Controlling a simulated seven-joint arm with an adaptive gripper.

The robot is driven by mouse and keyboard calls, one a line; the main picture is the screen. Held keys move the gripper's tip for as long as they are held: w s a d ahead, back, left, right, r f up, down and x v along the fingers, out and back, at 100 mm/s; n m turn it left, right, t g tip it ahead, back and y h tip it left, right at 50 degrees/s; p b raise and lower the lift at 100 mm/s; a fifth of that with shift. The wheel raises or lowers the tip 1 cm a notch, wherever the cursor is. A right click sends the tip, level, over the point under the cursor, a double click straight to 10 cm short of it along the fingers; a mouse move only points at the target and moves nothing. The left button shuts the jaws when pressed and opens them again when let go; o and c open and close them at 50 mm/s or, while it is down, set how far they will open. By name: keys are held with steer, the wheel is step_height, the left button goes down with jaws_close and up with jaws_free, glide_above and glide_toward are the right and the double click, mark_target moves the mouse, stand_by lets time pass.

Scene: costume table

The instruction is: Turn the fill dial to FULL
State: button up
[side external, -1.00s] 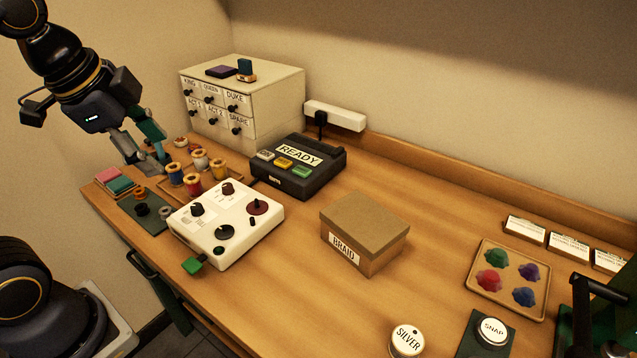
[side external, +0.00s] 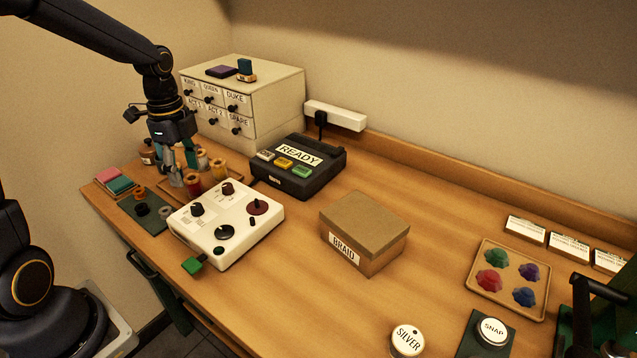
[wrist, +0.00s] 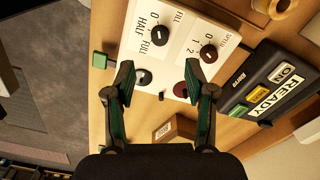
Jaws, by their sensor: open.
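The white control box (side external: 240,247) stands on the table left of centre. Its black fill dial (side external: 197,209) also shows in the wrist view (wrist: 155,32), with 0, HALF and FULL printed around it. I cannot tell which mark its pointer faces. A second dial (wrist: 208,53), marked 0, 1, 2, sits beside it. My gripper (side external: 178,177) hangs pointing down by the thread spools, behind the box and apart from the dial. In the wrist view its fingers (wrist: 165,92) are wide apart with nothing between them.
Spools (side external: 219,169) stand behind the box. A black READY unit (side external: 300,170) and a drawer cabinet (side external: 270,100) are farther back. A green tab (side external: 193,265) sticks out at the box's front. A BRAID box (side external: 365,225) is to the right, with bare table between.

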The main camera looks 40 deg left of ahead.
mark_target(196, 206)
step_height(196, 206, down, 10)
steer(key=shift+r, duration=0.2)
jaws_close()
stand_by(0.4)
